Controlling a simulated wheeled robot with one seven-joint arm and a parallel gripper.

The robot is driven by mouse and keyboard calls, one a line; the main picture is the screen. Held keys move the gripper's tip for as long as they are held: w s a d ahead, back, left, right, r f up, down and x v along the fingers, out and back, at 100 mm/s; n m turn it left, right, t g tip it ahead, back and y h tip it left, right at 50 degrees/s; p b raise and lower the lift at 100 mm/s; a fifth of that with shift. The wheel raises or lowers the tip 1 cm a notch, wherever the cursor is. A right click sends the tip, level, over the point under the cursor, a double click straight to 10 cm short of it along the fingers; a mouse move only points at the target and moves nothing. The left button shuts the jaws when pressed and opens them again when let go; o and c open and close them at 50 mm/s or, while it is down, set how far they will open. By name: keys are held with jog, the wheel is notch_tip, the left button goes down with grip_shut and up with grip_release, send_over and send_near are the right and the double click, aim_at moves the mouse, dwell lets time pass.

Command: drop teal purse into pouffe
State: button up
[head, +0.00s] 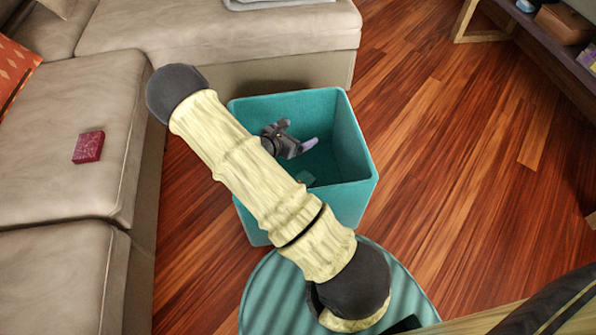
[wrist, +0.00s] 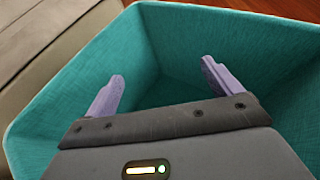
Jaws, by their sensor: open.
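The pouffe (head: 355,135) is an open teal box on the wooden floor, and its walls also fill much of the wrist view (wrist: 185,45). My gripper (head: 300,133) is over the pouffe's opening with its fingers spread and nothing between them, as the wrist view also shows (wrist: 162,75). A small, paler teal patch, probably the teal purse (head: 305,178), shows low inside the pouffe beside my arm. It is partly hidden, so its shape is unclear. The purse cannot be made out in the wrist view.
A beige sofa (head: 60,130) stands left of and behind the pouffe, with a small dark red box (head: 88,147) on its seat. A round teal striped surface (head: 395,268) lies in front. A low shelf (head: 545,45) is at the upper right. Wooden floor (head: 450,170) is clear to the right.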

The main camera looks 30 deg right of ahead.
jog(key=p+v, duration=0.6)
jog(key=v, duration=1)
jog(key=shift+s, duration=0.1)
jog(key=s+d+r+m+g+y+p, duration=0.2)
jog(key=s+r+m+g+y+p, duration=0.3)
jog(key=s+r+m, duration=0.6)
notch_tip(320, 180, up, 51)
jog(key=s+a+m+t+y+p, duration=0.1)
jog(key=m+y+p, duration=0.6)
jog(key=p, duration=3.2)
jog(key=m+t, duration=0.1)
jog(key=m, duration=0.3)
jog(key=shift+a+t+p, duration=0.3)
jog(key=shift+p, duration=0.05)
